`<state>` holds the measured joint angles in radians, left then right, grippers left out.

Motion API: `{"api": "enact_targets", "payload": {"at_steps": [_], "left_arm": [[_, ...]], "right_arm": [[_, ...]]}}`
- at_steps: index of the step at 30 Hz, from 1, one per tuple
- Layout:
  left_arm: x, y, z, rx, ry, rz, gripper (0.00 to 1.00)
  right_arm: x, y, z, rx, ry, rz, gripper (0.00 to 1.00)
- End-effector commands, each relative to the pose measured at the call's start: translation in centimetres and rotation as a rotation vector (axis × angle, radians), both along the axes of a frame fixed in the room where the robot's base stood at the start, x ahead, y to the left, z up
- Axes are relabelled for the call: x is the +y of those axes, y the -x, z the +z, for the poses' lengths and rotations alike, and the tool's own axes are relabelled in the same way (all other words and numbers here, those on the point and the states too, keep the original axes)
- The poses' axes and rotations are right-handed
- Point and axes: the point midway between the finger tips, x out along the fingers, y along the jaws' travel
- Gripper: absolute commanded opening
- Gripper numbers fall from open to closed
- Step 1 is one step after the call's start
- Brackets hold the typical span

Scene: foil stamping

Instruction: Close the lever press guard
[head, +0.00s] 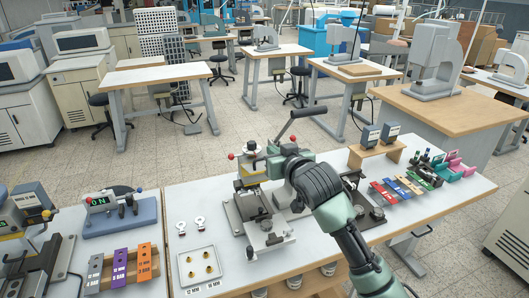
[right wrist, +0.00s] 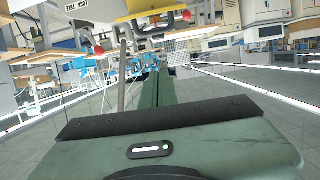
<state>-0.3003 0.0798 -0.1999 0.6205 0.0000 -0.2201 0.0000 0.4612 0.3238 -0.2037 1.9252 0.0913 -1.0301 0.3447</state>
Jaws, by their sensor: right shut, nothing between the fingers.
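The lever press (head: 250,205) stands on the middle worktable, with a black-gripped lever (head: 302,115) slanting up to the right. A red knob (head: 231,157) and a yellow part show on it; my right arm hides part of the press. I cannot clearly tell the guard apart or how far it stands open. In the right wrist view, my right gripper (right wrist: 158,75) is shut and empty, its two green fingers together. A yellow part (right wrist: 150,9), a white lettered plate (right wrist: 80,10) and a red knob (right wrist: 99,50) show near the top edge. My left gripper is not in view.
On this table, a tray with brass pieces (head: 216,269) lies at the left front. Several coloured blocks (head: 400,186) and a wooden stand (head: 377,150) are at the right. A second table with a digital unit (head: 105,204) adjoins on the left.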

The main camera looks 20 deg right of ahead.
Motion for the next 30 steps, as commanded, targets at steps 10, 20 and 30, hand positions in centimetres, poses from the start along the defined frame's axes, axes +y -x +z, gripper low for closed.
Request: {"api": "enact_targets", "payload": {"at_steps": [10,20,30], "left_arm": [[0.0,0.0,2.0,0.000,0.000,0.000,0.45],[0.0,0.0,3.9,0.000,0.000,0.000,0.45],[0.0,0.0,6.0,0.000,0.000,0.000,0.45]], "right_arm": [[0.1,-4.3,-0.4,-0.003,-0.003,-0.001,0.00],[0.3,-9.6,-1.9,-0.004,-0.001,0.000,0.00],[0.3,-7.5,-5.3,-0.004,0.000,0.001,0.00]]}}
